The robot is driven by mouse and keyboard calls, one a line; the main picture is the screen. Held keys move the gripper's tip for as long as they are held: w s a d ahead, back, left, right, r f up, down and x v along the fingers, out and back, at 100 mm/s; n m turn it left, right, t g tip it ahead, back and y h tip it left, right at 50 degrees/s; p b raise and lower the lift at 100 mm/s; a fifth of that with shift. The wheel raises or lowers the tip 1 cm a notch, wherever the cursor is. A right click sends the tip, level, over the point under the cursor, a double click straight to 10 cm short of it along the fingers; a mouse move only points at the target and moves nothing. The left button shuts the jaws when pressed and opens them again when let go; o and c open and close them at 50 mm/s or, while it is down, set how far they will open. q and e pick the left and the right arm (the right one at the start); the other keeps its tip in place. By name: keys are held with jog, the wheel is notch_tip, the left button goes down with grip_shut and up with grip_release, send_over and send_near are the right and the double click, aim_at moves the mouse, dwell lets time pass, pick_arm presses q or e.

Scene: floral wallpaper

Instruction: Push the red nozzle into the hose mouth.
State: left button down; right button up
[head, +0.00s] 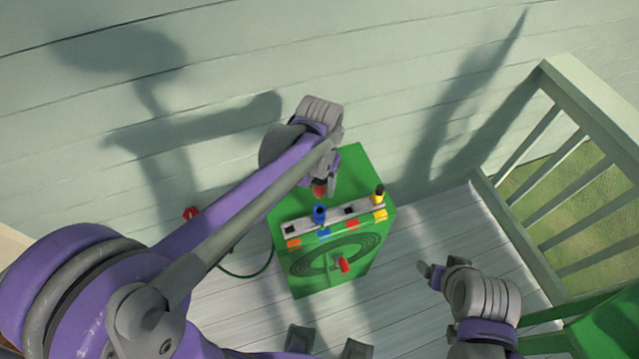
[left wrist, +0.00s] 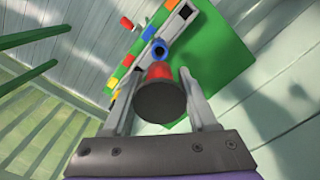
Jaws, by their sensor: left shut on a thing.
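The red nozzle (head: 319,190) is in my left gripper (head: 325,184), above the back of the green hose box. In the left wrist view the red nozzle (left wrist: 159,72) shows its dark round end (left wrist: 161,102) toward the camera, between the two fingers of the left gripper (left wrist: 165,100). The nozzle is held above the box, apart from the grey rack (head: 333,219). A green hose (head: 247,276) curves on the floor left of the box; I cannot make out its mouth. My right gripper (head: 431,273) is empty, right of the box; its opening is unclear.
The green box (head: 325,282) bears a rack with a blue nozzle (head: 319,214) and a yellow-black nozzle (head: 379,195); the red-tagged hole (head: 349,210) is empty. A red handle (head: 343,264) sticks out in front. A red valve (head: 191,213) is at left. Railing (head: 555,190) stands right.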

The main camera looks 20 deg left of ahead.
aim_at(319, 197)
pick_arm(q)
jog(key=shift+f, duration=0.15)
jog(key=shift+f+b, duration=1.45)
jog(key=shift+f, duration=0.6)
jog(key=shift+f+b, duration=0.5)
jog(key=shift+f, duration=0.25)
jog(key=shift+f+b, duration=1)
jog(key=shift+f, duration=0.35)
jog(key=shift+c, duration=0.6)
grip_release()
jog(key=shift+r, duration=0.1)
notch_tip(319, 197, up, 11)
jog(key=shift+f+p, duration=0.1)
jog(key=shift+p, duration=0.5)
